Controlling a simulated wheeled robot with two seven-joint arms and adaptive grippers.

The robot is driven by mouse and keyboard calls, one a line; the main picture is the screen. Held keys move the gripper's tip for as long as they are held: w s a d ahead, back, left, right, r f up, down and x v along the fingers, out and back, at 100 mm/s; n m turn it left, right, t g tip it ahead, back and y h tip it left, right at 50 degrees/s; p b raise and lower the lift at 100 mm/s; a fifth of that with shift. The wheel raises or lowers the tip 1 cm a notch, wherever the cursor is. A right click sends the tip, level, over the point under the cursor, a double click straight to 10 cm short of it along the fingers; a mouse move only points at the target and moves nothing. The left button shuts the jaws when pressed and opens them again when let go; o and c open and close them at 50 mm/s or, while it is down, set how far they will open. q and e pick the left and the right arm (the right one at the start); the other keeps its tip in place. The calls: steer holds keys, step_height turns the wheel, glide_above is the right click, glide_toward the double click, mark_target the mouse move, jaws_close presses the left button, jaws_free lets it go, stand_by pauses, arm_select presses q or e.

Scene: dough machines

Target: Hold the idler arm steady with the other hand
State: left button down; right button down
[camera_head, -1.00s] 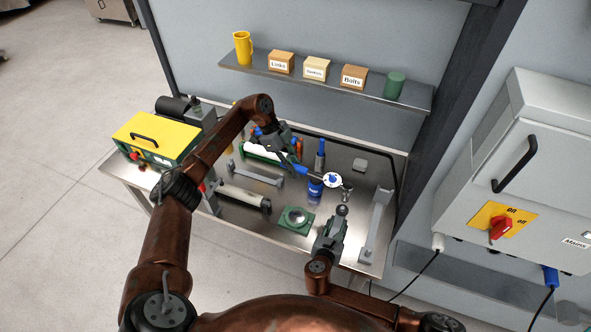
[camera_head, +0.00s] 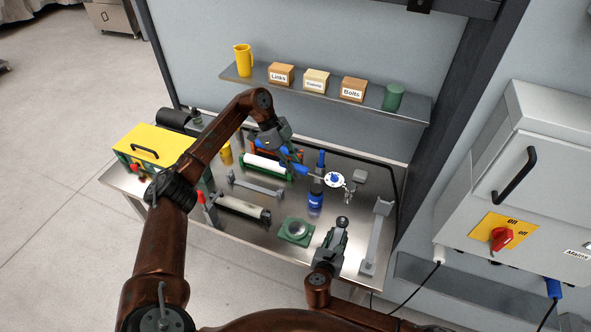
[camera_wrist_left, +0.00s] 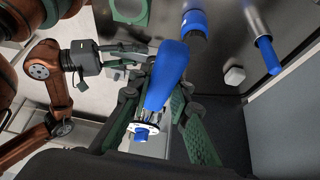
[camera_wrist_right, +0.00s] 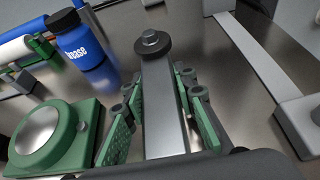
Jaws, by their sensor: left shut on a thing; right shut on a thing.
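The idler arm, a grey metal bar (camera_wrist_right: 163,105) with a dark washer and bolt at its far end, lies between the fingers of my right gripper (camera_wrist_right: 160,115) in the right wrist view. The right gripper is shut on it. In the head view this gripper (camera_head: 335,238) is low at the table's front, with the bolt end (camera_head: 343,222) just beyond it. My left gripper (camera_head: 288,158) is shut on a blue-handled tool (camera_wrist_left: 170,72) with a round white dial (camera_head: 334,180). The tool is above the table, beyond the right gripper.
A blue grease bottle (camera_head: 315,199) and a green block with a metal dome (camera_head: 296,231) stand near the right gripper. A long grey bar (camera_head: 376,240) lies to its right. A roller (camera_head: 243,207) and yellow machine (camera_head: 150,145) are left. A shelf (camera_head: 325,92) hangs behind.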

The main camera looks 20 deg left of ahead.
arm_select(q)
steer(key=shift+r, duration=0.1)
arm_select(e)
steer(key=c, duration=1.5)
jaws_free()
steer(key=v, duration=1.2)
